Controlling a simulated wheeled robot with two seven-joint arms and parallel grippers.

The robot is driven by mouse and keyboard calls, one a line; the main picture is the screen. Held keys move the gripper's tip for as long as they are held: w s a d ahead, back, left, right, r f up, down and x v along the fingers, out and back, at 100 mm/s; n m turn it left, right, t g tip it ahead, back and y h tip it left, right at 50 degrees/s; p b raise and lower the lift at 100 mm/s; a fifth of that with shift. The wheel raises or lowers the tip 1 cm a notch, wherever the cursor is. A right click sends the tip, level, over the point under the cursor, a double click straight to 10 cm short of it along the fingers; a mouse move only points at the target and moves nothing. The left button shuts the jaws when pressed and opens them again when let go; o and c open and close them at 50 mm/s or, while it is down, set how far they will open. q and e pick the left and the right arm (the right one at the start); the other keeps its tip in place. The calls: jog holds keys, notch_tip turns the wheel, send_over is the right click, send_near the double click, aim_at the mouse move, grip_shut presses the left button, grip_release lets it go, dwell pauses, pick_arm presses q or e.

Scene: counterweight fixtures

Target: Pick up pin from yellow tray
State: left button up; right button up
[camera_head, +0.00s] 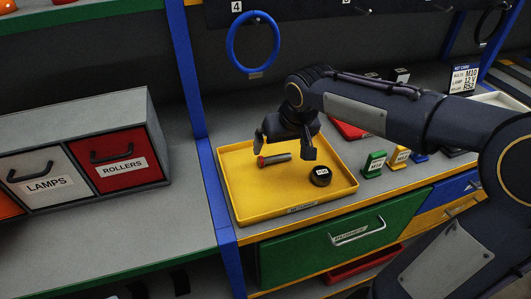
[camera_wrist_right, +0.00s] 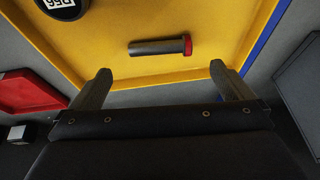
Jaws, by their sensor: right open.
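The pin (camera_head: 274,159) is a short grey cylinder with a red end, lying on its side in the yellow tray (camera_head: 240,203). In the right wrist view the pin (camera_wrist_right: 158,47) lies level, its red end to the right. My right gripper (camera_head: 285,153) is open above the tray, with its fingers either side of the pin in the head view. In the right wrist view the fingertips (camera_wrist_right: 160,72) are apart, nothing is between them, and the pin shows beyond them. My left gripper is not in view.
A black round weight (camera_head: 320,176) sits in the tray right of the pin. A blue upright post (camera_head: 207,165) stands at the tray's left. Small green and yellow label blocks (camera_head: 374,164) stand right of it. A blue ring (camera_head: 253,43) hangs above.

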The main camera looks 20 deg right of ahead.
aim_at(276, 157)
jog(key=shift+a+f, duration=0.1)
jog(key=shift+f, duration=0.35)
jog(key=x, duration=0.5)
jog(key=shift+f+p, duration=0.1)
jog(key=shift+p, duration=0.2)
jog(key=c, duration=1)
